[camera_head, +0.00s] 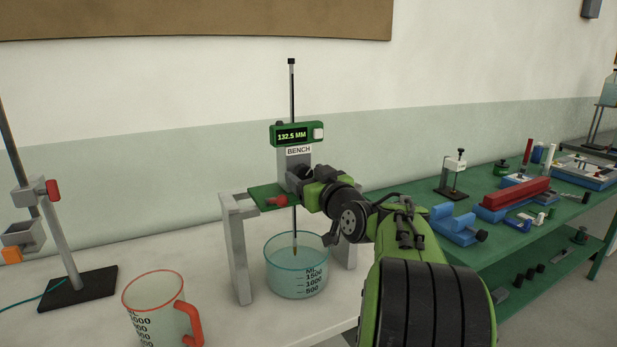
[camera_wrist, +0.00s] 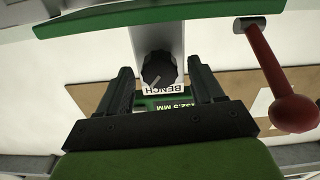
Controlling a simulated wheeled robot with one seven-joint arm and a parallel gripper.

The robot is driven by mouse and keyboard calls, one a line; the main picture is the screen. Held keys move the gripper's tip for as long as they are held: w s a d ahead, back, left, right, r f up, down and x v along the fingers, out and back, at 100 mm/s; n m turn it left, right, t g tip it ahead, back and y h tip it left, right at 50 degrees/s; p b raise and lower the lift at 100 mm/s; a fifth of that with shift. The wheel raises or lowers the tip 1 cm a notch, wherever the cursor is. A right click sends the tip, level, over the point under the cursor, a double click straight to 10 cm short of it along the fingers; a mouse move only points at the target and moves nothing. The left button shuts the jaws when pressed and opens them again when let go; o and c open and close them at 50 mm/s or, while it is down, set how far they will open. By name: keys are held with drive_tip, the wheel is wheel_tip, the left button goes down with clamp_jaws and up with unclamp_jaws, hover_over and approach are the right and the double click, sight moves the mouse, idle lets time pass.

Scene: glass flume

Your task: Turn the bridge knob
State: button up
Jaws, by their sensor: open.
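The black bridge knob (camera_wrist: 158,70) is round and fluted, with a pale pointer line, on a grey upright. In the wrist view it lies between the two dark fingers of my gripper (camera_wrist: 160,76), with a visible gap on each side. My gripper (camera_head: 303,179) is open and holds nothing. In the head view it is at the bridge gauge, in front of the grey upright (camera_head: 283,160), and mostly hides the knob. The green display (camera_head: 294,134) above reads 132.5 MM. A BENCH label (camera_head: 299,151) sits below it.
A red-ended lever (camera_wrist: 272,70) sticks out beside the knob, to the right in the wrist view. A thin rod hangs into a clear beaker (camera_head: 297,275) below the bridge. A red-handled jug (camera_head: 160,305) and a clamp stand (camera_head: 70,250) stand left. A green bench (camera_head: 400,190) is right.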

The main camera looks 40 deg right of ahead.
drive_tip(key=c, duration=1.1)
drive_tip(key=shift+o, duration=0.2)
drive_tip(key=m, duration=0.4)
drive_tip(key=shift+m, duration=0.4)
drive_tip(key=o, duration=1.1)
drive_tip(key=shift+c, duration=0.2)
drive_tip(key=v, duration=1.6)
drive_tip(key=shift+b, duration=0.4)
drive_tip(key=shift+w, duration=0.1)
